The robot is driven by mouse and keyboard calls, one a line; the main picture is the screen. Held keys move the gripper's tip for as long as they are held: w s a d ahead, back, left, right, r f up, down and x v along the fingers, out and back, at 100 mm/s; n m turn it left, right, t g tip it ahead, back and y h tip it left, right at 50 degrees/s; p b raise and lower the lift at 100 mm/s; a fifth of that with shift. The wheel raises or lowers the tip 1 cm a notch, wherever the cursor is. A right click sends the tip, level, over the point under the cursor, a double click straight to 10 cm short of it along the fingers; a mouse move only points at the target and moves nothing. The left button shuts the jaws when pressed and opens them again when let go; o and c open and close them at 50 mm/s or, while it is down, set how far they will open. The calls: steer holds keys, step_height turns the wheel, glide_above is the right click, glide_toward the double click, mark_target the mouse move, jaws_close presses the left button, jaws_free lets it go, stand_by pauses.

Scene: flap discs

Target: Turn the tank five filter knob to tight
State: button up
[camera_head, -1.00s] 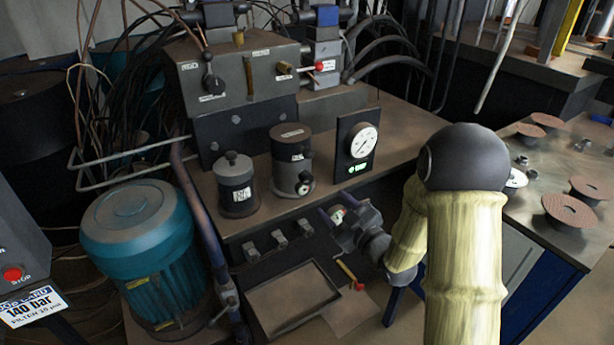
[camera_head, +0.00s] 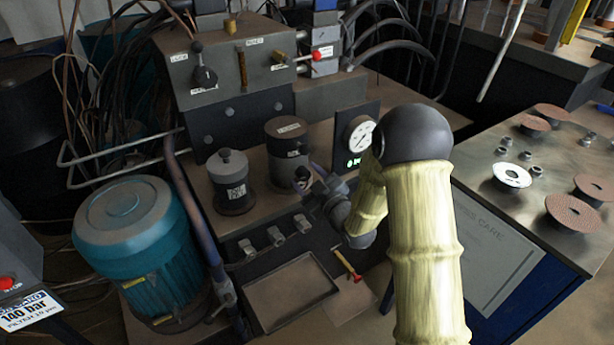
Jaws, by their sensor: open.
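Whether the fingers touch or straddle the knob I cannot tell. The tank's label and the knob's marks are too small to read.
A grey-lidded canister (camera_head: 231,182) stands left of the tank, and a lit gauge panel (camera_head: 357,135) stands right. Below the bench edge are several small fittings (camera_head: 276,236), a tray (camera_head: 290,292) and a red-headed hammer (camera_head: 346,264). A teal motor (camera_head: 135,245) fills the left.

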steer(key=c, duration=1)
steer(key=shift+o, duration=0.2)
steer(key=m, duration=1.2)
steer(key=o, duration=1)
steer(key=shift+c, duration=0.2)
